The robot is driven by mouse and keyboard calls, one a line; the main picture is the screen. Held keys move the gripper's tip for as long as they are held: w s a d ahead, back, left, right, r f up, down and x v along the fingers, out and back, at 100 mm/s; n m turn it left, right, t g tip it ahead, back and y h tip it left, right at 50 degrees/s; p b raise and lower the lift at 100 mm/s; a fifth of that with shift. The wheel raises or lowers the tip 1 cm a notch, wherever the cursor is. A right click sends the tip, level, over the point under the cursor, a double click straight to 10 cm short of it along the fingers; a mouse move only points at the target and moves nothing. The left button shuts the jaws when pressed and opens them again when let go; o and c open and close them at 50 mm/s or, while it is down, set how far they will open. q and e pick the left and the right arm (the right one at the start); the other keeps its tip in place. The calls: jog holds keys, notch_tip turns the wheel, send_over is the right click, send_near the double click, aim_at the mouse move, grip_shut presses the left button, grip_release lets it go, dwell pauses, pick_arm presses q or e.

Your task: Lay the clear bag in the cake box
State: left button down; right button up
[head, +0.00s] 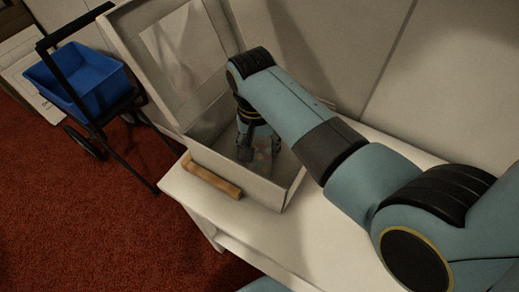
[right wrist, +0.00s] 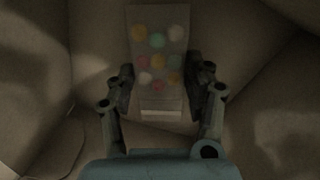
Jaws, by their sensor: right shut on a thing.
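The cake box (head: 232,181) is a white box on the white table, with its lid raised at the back left and a window in the lid. My right gripper (head: 258,150) reaches down inside the box from above. In the right wrist view my right gripper (right wrist: 163,95) is shut on the clear bag (right wrist: 157,62), which shows several coloured round pieces and a pale lower edge. In the head view the bag is mostly hidden by the gripper and box wall. Whether it touches the box floor I cannot tell. My left gripper is not in view.
A wooden bar (head: 212,177) lies along the box's front left side. A blue bin (head: 88,82) sits in a black cart on the red carpet at left. The white table (head: 290,232) has bare room in front of the box. A pale wall stands behind.

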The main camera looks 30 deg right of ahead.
aim_at(257, 148)
jog(key=shift+r, duration=0.1)
jog(key=shift+f, duration=0.6)
jog(key=o, duration=1.5)
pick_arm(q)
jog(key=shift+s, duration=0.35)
pick_arm(e)
jog(key=shift+r, duration=0.15)
jog(key=shift+r, duration=0.25)
pick_arm(q)
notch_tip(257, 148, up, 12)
jog(key=p, duration=1.2)
pick_arm(e)
jog(key=r, duration=1.2)
jog(key=shift+w+a+r, duration=0.2)
jog(key=shift+a, duration=0.1)
